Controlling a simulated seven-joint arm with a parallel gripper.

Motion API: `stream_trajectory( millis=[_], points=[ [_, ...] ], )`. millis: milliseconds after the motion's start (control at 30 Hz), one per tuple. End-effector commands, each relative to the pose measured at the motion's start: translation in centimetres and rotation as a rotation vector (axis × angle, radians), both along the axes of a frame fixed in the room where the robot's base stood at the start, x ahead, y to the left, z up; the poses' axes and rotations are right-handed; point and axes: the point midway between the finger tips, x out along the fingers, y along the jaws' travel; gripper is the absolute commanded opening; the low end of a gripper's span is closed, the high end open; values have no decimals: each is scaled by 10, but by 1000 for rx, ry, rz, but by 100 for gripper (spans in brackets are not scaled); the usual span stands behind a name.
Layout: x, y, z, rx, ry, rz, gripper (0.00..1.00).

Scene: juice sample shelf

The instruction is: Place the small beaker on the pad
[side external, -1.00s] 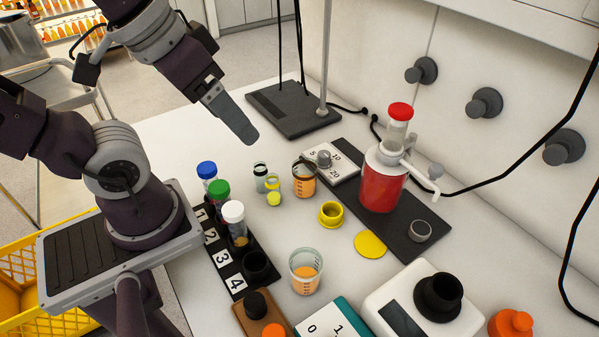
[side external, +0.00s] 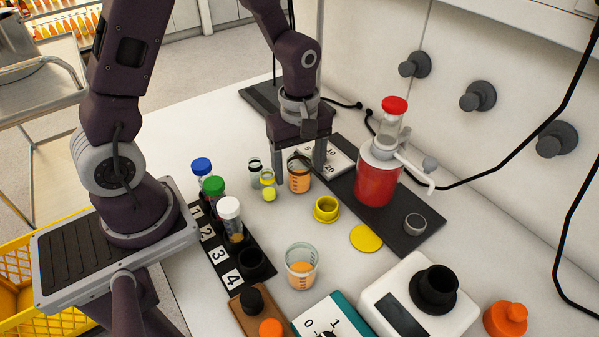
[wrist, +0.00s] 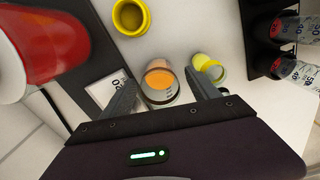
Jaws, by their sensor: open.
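A small beaker (side external: 299,181) of orange juice stands upright on the white table at the back, and in the wrist view (wrist: 160,82) it shows from above. My gripper (side external: 299,178) points down over it, open, with one finger on each side. In the wrist view, the open gripper (wrist: 160,78) has the beaker between its fingers; whether either finger touches it I cannot tell. A flat yellow round pad (side external: 366,238) lies bare to the front right. A larger beaker (side external: 301,268) with orange juice stands nearer the front.
A yellow ring-shaped cup (side external: 326,209) and small vials (side external: 269,187) stand close to the gripper. A red juice dispenser (side external: 377,178) stands on a dark base at right. A numbered rack (side external: 217,257) with capped tubes is at left. The table between the beakers is mostly clear.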

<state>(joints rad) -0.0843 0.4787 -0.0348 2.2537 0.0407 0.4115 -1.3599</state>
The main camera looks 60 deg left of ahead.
Motion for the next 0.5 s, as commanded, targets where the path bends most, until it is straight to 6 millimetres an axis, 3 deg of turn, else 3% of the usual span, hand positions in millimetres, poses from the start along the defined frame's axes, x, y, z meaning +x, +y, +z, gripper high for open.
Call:
stream_trajectory(
  millis=[200, 500],
  points=[
    [0, 0, -2, 0, -2, -1, 70],
    [0, 0, -1, 0, -2, -1, 13]
  ],
)
